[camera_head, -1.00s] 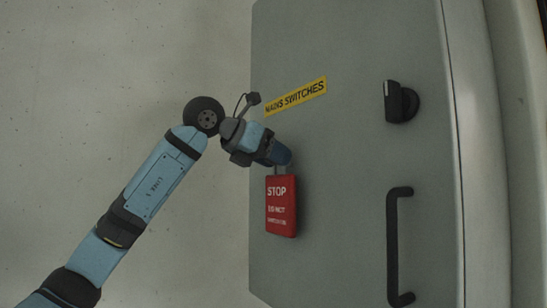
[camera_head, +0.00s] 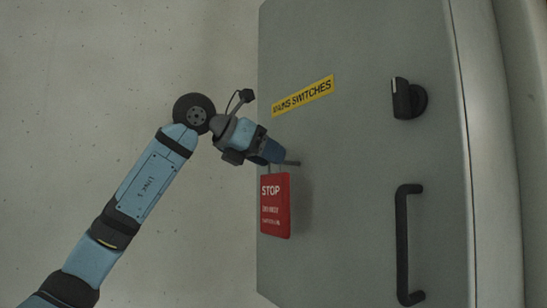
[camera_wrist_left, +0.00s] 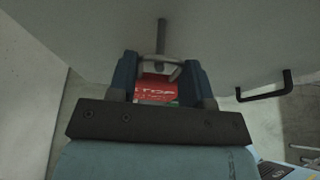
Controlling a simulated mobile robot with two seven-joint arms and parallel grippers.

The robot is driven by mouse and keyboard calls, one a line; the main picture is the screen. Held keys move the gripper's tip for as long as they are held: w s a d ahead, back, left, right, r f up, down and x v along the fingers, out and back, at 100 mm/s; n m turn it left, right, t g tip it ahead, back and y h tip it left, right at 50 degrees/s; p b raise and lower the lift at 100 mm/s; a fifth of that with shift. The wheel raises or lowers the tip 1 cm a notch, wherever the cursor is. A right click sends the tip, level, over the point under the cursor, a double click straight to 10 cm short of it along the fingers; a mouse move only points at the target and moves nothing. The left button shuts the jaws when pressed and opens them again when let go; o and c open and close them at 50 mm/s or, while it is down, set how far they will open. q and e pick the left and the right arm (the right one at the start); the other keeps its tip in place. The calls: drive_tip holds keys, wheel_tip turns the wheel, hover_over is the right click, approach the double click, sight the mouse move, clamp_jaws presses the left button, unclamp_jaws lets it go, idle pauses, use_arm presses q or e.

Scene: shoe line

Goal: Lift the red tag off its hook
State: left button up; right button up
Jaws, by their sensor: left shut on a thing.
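The red tag (camera_head: 275,206), with white STOP lettering, hangs upright below my left gripper (camera_head: 279,155), in front of the grey cabinet door. The gripper is shut on the upper part of the tag, at its pale loop. In the left wrist view the red tag (camera_wrist_left: 157,90) shows between the two blue fingers (camera_wrist_left: 162,73). The hook (camera_head: 292,163) is a thin grey peg standing out from the door beside the fingertips. In the wrist view the hook (camera_wrist_left: 161,38) reaches down to the loop; I cannot tell whether the loop still encircles its end. My right gripper is out of view.
The grey cabinet door (camera_head: 350,150) carries a yellow MAINS SWITCHES label (camera_head: 302,95), a black rotary knob (camera_head: 408,99) and a long black handle (camera_head: 409,245) to the right. Bare wall (camera_head: 110,70) lies left of the cabinet.

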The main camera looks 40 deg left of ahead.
use_arm(q)
drive_tip(key=shift+s+a+b, duration=0.15)
drive_tip(key=shift+s+a, duration=0.2)
drive_tip(key=shift+s, duration=0.45)
drive_tip(key=shift+s+a+b, duration=0.15)
drive_tip(key=shift+s+a, duration=0.15)
drive_tip(key=shift+s, duration=0.55)
drive_tip(key=shift+s+a+b, duration=0.15)
drive_tip(key=shift+s+a, duration=0.2)
drive_tip(key=shift+s, duration=0.45)
